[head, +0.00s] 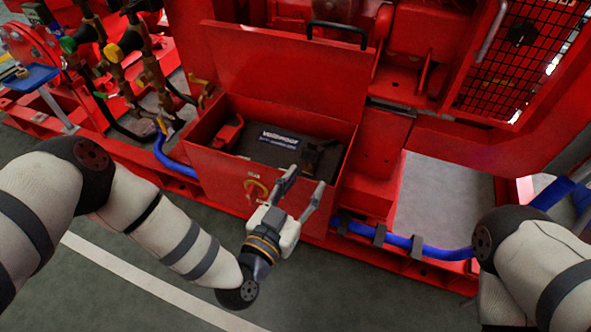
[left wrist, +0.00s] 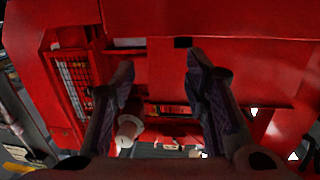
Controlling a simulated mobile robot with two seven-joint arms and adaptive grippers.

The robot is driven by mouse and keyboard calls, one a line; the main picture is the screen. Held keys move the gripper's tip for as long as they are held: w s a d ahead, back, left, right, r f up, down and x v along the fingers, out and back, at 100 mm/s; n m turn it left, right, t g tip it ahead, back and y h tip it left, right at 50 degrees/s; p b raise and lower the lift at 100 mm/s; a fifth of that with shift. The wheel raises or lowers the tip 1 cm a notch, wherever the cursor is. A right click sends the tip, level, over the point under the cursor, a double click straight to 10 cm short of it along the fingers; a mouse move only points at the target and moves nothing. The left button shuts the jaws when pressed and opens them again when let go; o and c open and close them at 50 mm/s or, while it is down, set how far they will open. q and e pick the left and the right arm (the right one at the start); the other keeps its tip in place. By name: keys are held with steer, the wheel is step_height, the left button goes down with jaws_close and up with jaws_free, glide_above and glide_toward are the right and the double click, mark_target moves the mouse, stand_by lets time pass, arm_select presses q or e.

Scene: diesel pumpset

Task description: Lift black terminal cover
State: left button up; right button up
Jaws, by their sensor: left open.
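The black terminal cover (head: 317,154) sits at the right end of the dark battery (head: 268,148) inside an open red box (head: 225,170). My left gripper (head: 303,186) is in front of the box, near its front wall, with its two fingers apart and pointing up and right. It is empty and apart from the cover. In the left wrist view the open fingers (left wrist: 160,72) frame red machinery; I cannot make out the cover there. My right gripper is out of view; only part of that arm shows at the lower right.
A red terminal cover (head: 228,132) sits at the battery's left end. The raised red lid (head: 285,70) stands behind the box. A blue hose (head: 420,246) runs low to the right, and brass-coloured valves (head: 125,45) stand at the upper left. Grey floor lies in front.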

mark_target(309, 152)
arm_select(q)
steer(key=shift+n+t+y, duration=0.7)
steer(key=shift+n+y, duration=0.2)
steer(key=b+x, duration=0.1)
steer(key=x, duration=0.2)
steer(key=a+b+x, duration=0.1)
steer(key=b+x, duration=0.1)
steer(key=x, duration=0.1)
steer(key=a+b+x, duration=0.1)
steer(key=x, duration=0.2)
steer(key=shift+w+d+f, duration=0.1)
steer(key=shift+w+f, duration=0.25)
steer(key=shift+w, duration=0.3)
steer(key=shift+w+d+r, duration=0.1)
steer(key=shift+w, duration=0.05)
jaws_close()
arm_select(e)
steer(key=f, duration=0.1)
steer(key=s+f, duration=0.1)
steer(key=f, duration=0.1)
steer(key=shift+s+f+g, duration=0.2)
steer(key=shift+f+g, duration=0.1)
